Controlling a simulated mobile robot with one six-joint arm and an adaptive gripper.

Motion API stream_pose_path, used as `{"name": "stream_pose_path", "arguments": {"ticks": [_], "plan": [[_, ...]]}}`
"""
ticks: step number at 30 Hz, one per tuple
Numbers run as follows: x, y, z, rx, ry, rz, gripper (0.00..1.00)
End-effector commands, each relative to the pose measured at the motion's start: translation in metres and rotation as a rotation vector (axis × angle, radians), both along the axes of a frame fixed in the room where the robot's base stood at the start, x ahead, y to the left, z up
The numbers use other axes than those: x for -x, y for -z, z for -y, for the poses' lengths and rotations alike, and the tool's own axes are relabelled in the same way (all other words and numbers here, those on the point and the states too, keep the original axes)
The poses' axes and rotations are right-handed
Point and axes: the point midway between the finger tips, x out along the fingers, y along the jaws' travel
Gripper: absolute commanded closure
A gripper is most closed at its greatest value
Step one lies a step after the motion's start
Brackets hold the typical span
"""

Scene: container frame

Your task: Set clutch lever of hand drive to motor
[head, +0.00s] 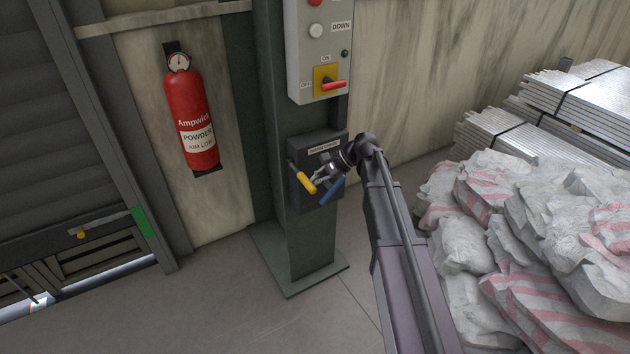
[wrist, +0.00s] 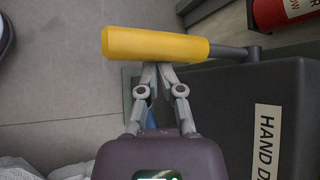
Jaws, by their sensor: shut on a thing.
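The hand drive (head: 334,203) is a dark box on the green column, and its label partly shows in the wrist view (wrist: 267,140). A lever with a yellow grip (head: 306,183) sticks out at its left side; the grip also fills the upper middle of the wrist view (wrist: 150,44). A blue handle (head: 332,190) shows low on the box, mostly hidden behind my gripper in the wrist view. My gripper (head: 318,180) is at the yellow grip, its fingertips meeting the grip's underside in the wrist view (wrist: 160,68). It is shut on the yellow lever.
A control box (head: 320,55) with a red switch handle is above the hand drive. A red fire extinguisher (head: 193,120) hangs on the wall to the left. White sacks (head: 470,255) and stacked metal sheets (head: 500,130) fill the right side. Floor left of the column is clear.

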Motion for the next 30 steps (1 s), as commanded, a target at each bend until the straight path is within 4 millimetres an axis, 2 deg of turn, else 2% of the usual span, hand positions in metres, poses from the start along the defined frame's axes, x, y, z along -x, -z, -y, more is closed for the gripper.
{"name": "stream_pose_path", "arguments": {"ticks": [8, 21, 30], "plan": [[-0.003, -0.019, 0.011, -0.006, -0.005, -0.003, 1.00], [-0.017, -0.054, 0.046, -0.002, 0.000, -0.002, 1.00], [-0.021, -0.067, 0.060, -0.001, 0.000, 0.000, 1.00]]}}
